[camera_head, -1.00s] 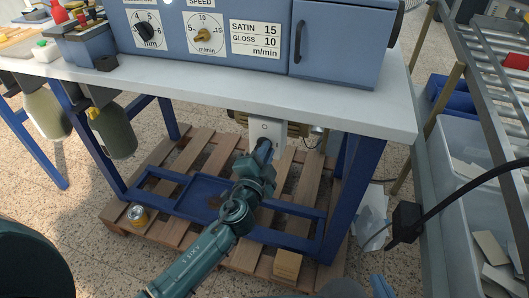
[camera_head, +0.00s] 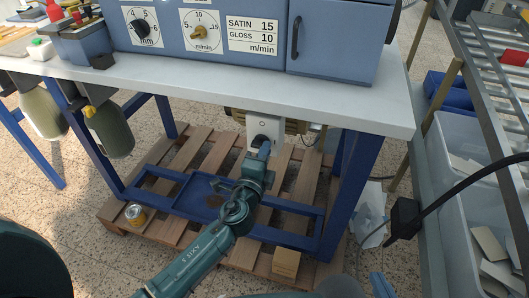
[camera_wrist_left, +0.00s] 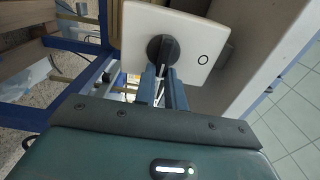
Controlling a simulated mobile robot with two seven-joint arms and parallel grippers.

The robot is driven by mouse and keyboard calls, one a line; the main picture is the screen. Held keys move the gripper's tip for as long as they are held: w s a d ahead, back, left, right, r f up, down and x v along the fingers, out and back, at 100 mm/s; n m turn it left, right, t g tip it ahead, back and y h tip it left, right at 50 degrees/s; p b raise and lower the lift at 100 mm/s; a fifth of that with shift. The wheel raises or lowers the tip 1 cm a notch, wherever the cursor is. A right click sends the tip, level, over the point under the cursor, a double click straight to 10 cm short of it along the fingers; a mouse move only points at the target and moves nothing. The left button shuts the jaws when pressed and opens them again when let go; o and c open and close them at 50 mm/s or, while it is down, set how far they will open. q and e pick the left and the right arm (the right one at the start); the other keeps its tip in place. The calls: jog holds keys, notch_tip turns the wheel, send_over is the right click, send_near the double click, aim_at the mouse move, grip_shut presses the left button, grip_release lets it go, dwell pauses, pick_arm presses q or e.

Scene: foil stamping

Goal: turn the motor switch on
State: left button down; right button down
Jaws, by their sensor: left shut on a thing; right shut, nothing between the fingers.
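The motor switch is a white box (camera_head: 254,129) under the front of the white-topped bench. In the left wrist view the white switch plate (camera_wrist_left: 187,27) carries a black rotary knob (camera_wrist_left: 161,47) with an O mark to its right. My left gripper (camera_head: 261,147) reaches up to the switch. Its blue fingers (camera_wrist_left: 163,75) are shut on the knob's grip bar, which lies in line with the fingers. They hide part of the knob, and no other mark on the plate shows. Only a blue tip of my right gripper (camera_head: 381,286) shows at the bottom edge; it is shut and empty.
The bench top (camera_head: 230,90) overhangs the switch, with a blue machine (camera_head: 255,60) on it. Blue legs and a wooden pallet (camera_head: 285,263) surround the arm below. A can (camera_head: 135,214) stands at left. A black cable (camera_head: 455,190) crosses at right.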

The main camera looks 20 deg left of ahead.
pick_arm(q)
jog(key=c, duration=1.5)
grip_release()
jog(key=shift+o, duration=0.2)
jog(key=s+b, duration=0.1)
jog(key=s, duration=1.2)
jog(key=shift+a+b, duration=0.25)
jog(key=shift+b, duration=0.1)
pick_arm(e)
jog(key=shift+s+d+r+t, duration=0.2)
jog(key=shift+d+r+t, duration=0.1)
jog(key=shift+d, duration=0.1)
pick_arm(q)
jog(key=shift+s, duration=0.1)
pick_arm(e)
jog(key=shift+a+f, duration=0.1)
